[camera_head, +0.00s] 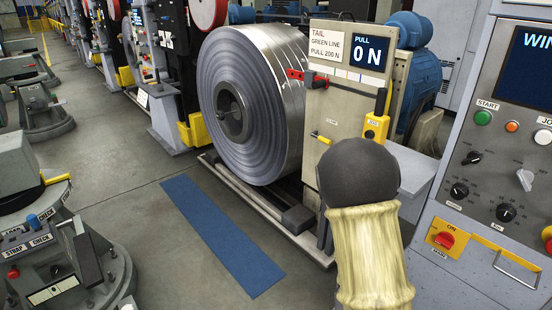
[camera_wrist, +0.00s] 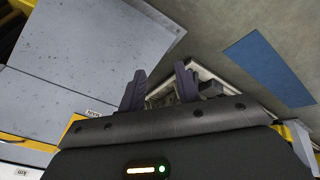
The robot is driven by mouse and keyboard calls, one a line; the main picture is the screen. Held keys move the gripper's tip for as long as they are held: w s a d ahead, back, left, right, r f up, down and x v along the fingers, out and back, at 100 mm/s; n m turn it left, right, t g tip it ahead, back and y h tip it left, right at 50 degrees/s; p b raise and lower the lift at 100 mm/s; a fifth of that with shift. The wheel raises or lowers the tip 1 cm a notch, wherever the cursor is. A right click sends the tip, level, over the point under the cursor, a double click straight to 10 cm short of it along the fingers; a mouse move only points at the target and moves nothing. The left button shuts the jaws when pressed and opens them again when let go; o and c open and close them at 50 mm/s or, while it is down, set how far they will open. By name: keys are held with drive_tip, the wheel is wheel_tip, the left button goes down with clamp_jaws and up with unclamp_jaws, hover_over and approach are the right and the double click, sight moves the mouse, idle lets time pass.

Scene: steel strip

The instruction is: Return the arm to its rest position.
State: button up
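My gripper (camera_wrist: 160,72) shows in the wrist view. Its two dark fingers stand apart with nothing held between them. Past the fingers I see the floor and a pale frame edge (camera_wrist: 205,72). In the head view my arm (camera_head: 365,240), with a pale yellow sleeve and a dark rounded joint, rises at the lower middle right. The gripper itself cannot be made out in the head view.
A steel strip coil (camera_head: 218,80) stands on a machine with a display reading "0 N" (camera_head: 371,52). A control panel (camera_head: 500,180) stands close on the right. A grey shelf (camera_wrist: 60,100) is near the gripper.

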drive_tip(key=s+a+r+y, duration=0.2)
drive_tip(key=s+a+r, duration=0.1)
drive_tip(key=r, duration=0.4)
drive_tip(key=s+a+r+y, duration=0.1)
drive_tip(key=s+a+r, duration=0.1)
drive_tip(key=a+r, duration=0.35)
wheel_tip(320, 180, up, 25)
drive_tip(key=d+p, duration=0.2)
drive_tip(key=p, duration=2.1)
drive_tip(key=shift+s+n+g+p, duration=0.25)
drive_tip(key=shift+n+g+p, duration=0.1)
drive_tip(key=shift+n+g, duration=0.05)
